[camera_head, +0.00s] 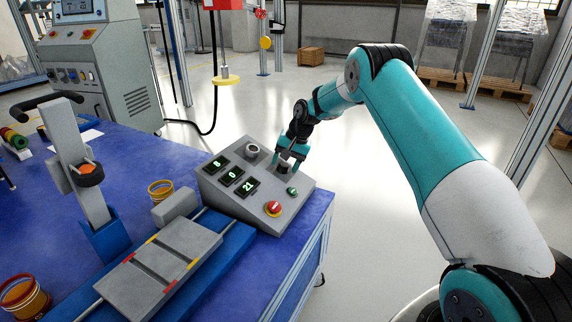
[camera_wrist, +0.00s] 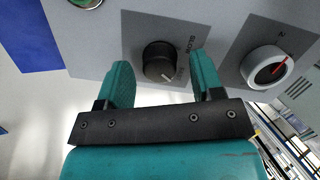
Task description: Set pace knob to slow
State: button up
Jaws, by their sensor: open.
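The pace knob (camera_wrist: 160,61) is a dark round dial on the grey control box (camera_head: 232,168), with the word SLOW printed beside it in the wrist view. A light mark on the knob points toward the lower right of that view, away from the printed word SLOW. My gripper (camera_wrist: 160,75) is open, with one teal finger on each side of the knob. I cannot tell whether the fingers touch it. In the head view my gripper (camera_head: 285,160) is at the back right of the control box and partly hides the pace knob.
A second knob, white with a red pointer (camera_wrist: 268,66), sits to the right in the wrist view. The box also has green displays (camera_head: 232,175), a red button (camera_head: 273,208) and a green button (camera_head: 292,191). A grey sliding plate (camera_head: 160,268) lies in front on the blue table (camera_head: 130,150).

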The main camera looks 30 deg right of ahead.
jog(key=c, duration=0.9)
jog(key=shift+c, duration=0.2)
jog(key=shift+r, duration=0.1)
jog(key=n+p, duration=0.2)
jog(key=n, duration=0.1)
jog(key=shift+a+r, duration=0.1)
jog(key=n+h+p, duration=0.1)
jog(key=n, duration=0.2)
jog(key=shift+p, duration=0.35)
jog(key=n+p, duration=0.1)
jog(key=n, duration=0.3)
jog(key=shift+a, duration=0.1)
jog(key=shift+n+h+p, duration=0.35)
jog(key=shift+n+h, duration=0.05)
jog(key=shift+n, duration=1.4)
